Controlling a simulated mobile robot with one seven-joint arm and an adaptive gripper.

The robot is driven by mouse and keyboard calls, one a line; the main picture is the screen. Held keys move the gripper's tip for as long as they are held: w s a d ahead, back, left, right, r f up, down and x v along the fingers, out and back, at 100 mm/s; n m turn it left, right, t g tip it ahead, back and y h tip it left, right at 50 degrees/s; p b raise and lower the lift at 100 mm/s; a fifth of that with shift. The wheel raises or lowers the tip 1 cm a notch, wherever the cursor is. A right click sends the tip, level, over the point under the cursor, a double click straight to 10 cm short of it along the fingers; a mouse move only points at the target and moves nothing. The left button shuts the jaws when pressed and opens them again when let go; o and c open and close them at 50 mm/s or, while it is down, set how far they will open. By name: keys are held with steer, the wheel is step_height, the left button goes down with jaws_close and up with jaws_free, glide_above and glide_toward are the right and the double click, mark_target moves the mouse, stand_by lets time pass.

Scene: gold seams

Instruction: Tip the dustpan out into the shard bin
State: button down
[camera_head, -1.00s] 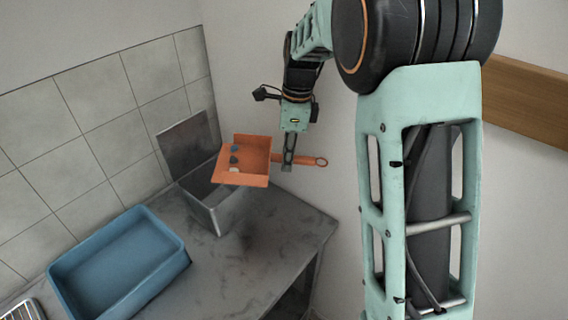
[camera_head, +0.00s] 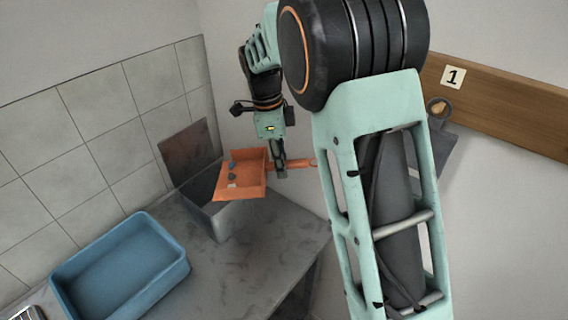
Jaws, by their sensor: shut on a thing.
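The orange dustpan (camera_head: 250,184) is held by its handle in my gripper (camera_head: 280,174), which is shut on it. Several small pieces (camera_head: 232,176), grey and one pale, lie in the pan. The pan is tilted, its open lip towards the lower left, above the shard bin. The shard bin (camera_head: 213,219) is a grey metal box on the counter with its lid raised at the back. The pan covers part of the bin's mouth, and the bin's inside is mostly hidden.
A blue tray (camera_head: 122,262) stands on the grey counter (camera_head: 262,240), left of the bin. Tiled wall is behind. My arm fills the middle. A grey pan-like thing (camera_head: 432,150) hangs from a wooden rail (camera_head: 500,103) at right, by a plate marked 1.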

steer(key=shift+a+r+h+p, duration=0.35)
steer(key=shift+r+h+p, duration=0.25)
steer(key=shift+r+p, duration=0.35)
steer(key=shift+a+r+h+p, duration=0.35)
steer(key=shift+r+h+p, duration=0.25)
steer(key=shift+r+p, duration=0.35)
steer(key=a+r+h+p, duration=0.5)
steer(key=a+r+h, duration=0.1)
steer(key=a+h, duration=0.1)
steer(key=shift+w+a+g, duration=0.4)
steer(key=shift+a, duration=0.3)
steer(key=shift+r, duration=0.15)
steer(key=shift+r, duration=0.3)
